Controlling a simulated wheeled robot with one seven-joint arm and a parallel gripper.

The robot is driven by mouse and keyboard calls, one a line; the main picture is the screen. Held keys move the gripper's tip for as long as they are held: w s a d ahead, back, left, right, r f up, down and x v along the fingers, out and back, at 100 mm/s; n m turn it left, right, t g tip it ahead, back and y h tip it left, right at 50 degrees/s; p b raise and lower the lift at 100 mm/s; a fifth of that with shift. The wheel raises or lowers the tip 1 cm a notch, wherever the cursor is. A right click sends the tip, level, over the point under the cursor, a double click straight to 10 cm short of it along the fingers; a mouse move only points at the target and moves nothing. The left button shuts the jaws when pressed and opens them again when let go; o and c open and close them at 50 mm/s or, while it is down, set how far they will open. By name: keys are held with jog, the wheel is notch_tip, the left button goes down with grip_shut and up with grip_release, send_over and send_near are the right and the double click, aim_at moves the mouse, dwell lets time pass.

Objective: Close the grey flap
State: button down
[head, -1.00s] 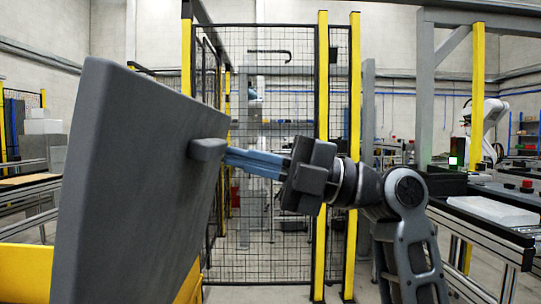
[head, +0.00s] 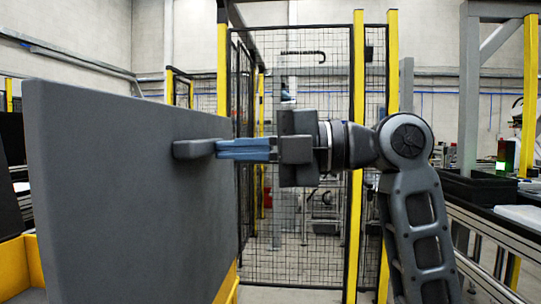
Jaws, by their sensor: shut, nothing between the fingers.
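The grey flap (head: 120,200) is a large flat panel standing near upright at the left of the head view, above a yellow fixture (head: 22,268). A small grey handle (head: 193,149) sticks out from its face near the upper right. My gripper (head: 222,149) comes from the right with its blue fingers level and shut. The fingertips are at the handle's outer end and appear to touch it, with nothing held between them. The flap's lower hinge side is not clearly visible.
A black mesh fence (head: 300,220) with yellow posts (head: 355,160) stands behind my arm. A conveyor with a black bin (head: 478,186) runs along the right. Dark panels edge the far left.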

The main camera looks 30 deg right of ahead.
aim_at(198, 136)
jog(key=w+a+h, duration=0.1)
jog(key=a, duration=0.1)
jog(key=w+a+g+h, duration=0.1)
jog(key=w+a, duration=0.1)
jog(key=w+a+g+h+p, duration=0.1)
jog(key=a, duration=0.1)
jog(key=shift+w+a+r, duration=0.35)
jog(key=shift+w+r, duration=0.05)
jog(key=w+a+f+g+h+p, duration=0.1)
jog(key=w+a+f, duration=0.1)
jog(key=w+a, duration=0.15)
jog(key=w+a+f+g+h, duration=0.1)
jog(key=w+a+f, duration=0.15)
jog(key=a, duration=0.25)
jog(key=w+a+f, duration=0.2)
jog(key=a+f, duration=0.1)
jog(key=f, duration=0.1)
jog(key=w+a+f+h, duration=0.1)
jog(key=w+a+f, duration=0.1)
jog(key=f, duration=0.3)
jog(key=w+a+f+g+h+b, duration=0.1)
jog(key=w+a+f, duration=0.1)
jog(key=f, duration=0.3)
jog(key=shift+w+a+f, duration=0.2)
jog(key=shift+a, duration=0.6)
jog(key=shift+f, duration=0.1)
